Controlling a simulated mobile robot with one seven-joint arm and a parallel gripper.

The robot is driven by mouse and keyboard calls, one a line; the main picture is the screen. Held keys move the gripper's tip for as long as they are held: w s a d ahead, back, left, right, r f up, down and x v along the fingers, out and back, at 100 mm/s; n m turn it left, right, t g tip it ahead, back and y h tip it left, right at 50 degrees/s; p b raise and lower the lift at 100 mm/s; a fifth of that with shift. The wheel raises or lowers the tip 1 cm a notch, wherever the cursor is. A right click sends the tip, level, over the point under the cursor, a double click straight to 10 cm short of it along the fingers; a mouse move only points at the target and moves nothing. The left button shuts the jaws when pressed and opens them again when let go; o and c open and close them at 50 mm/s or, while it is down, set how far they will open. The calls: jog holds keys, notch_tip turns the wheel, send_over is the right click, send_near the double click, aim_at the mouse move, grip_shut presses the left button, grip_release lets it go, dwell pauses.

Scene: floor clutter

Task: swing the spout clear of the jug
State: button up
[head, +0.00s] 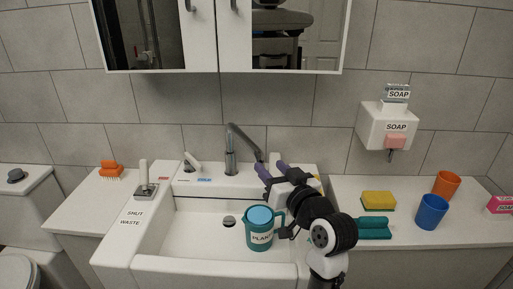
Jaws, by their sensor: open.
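The grey metal spout (243,140) rises from the back ledge of the white sink and angles down to the right, with its tip close to my gripper. The teal jug (259,237), with a lighter blue top and a lettered label, stands in the basin below and in front of the spout. Its handle is on its right side. My gripper (270,172) has purple fingers, is open, and is at the spout's lower end. I cannot tell whether a finger touches the spout. My wrist and arm hide part of the basin's right side.
A lever marked SHUT and WASTE (146,190) stands on the left rim. A tap handle (192,162) is left of the spout. The right counter holds a yellow sponge (378,201), teal item (373,228), blue cup (432,212) and orange cup (446,184). A cabinet (218,73) hangs above.

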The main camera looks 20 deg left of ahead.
aim_at(258, 154)
jog(key=p+x, duration=0.2)
jog(key=x, duration=0.7)
jog(key=shift+w+a, duration=0.2)
jog(key=shift+c, duration=0.5)
grip_shut()
